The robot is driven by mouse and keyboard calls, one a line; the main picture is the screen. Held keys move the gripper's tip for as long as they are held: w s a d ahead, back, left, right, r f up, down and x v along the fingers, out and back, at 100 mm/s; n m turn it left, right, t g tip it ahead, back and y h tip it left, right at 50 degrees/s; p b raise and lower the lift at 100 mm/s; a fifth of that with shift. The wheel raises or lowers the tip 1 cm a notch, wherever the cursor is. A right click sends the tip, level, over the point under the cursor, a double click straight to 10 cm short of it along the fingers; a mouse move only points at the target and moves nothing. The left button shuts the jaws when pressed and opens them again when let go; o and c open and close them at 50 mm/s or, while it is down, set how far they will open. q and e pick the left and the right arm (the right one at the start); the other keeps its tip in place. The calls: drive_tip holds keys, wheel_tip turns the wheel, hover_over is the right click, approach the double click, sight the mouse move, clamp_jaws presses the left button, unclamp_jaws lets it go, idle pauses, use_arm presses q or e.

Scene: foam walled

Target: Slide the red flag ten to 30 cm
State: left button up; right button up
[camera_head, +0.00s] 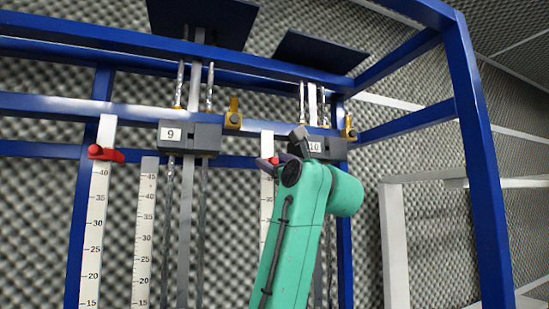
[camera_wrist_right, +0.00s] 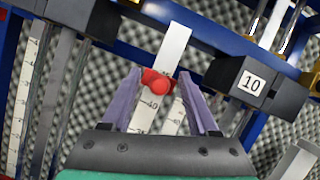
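The red flag ten (camera_wrist_right: 157,83) sits on a white scale (camera_wrist_right: 146,114) left of the block labelled 10, just above the 40 mark in the wrist view. In the head view it shows only as a small red bit (camera_head: 274,160), mostly hidden by my right gripper (camera_head: 283,155). In the wrist view the two purple fingers of my right gripper (camera_wrist_right: 160,75) stand apart, one on each side of the flag. A gap shows on the right of the flag; contact on the left cannot be told. My left gripper is not in view.
Block 10 (camera_wrist_right: 254,84) hangs close to the right finger. Block 9 (camera_head: 190,137), with rods below it, and another red flag (camera_head: 105,153) on its own scale stand left. Blue frame bars (camera_head: 476,150) surround the rig. A white frame (camera_head: 395,240) stands at right.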

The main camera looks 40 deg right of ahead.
drive_tip(key=shift+w+d+f, duration=0.1)
drive_tip(key=shift+w, duration=0.1)
clamp_jaws()
idle(1.1)
